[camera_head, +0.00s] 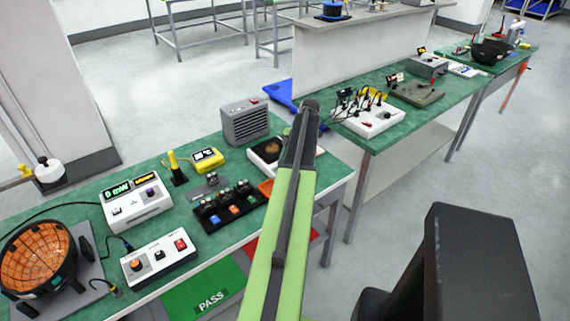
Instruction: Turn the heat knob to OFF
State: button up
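A white control box (165,262) stands at the front edge of the near green bench, left of my arm. It carries an orange knob (137,264) on its left, a small dark switch in the middle and a red rocker (180,244) on its right. The orange knob may be the heat knob; its markings are too small to read. My green arm reaches up the middle of the picture. My gripper (306,112), at its dark end, is far right of the box and touches nothing I can see. Its fingers are not clear enough to show open or shut.
A copper-lined black bowl (38,255) stands left of the box, with cables nearby. A white meter unit (137,203) with lit displays is behind the box. A black tray (229,206) of small parts lies between box and arm. A green PASS panel (205,294) is below the bench edge.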

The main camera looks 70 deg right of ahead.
jog(key=o, duration=0.4)
jog(key=shift+o, duration=0.2)
jog(key=p+v, duration=1.6)
jog(key=v, duration=0.1)
jog(key=shift+r, duration=0.25)
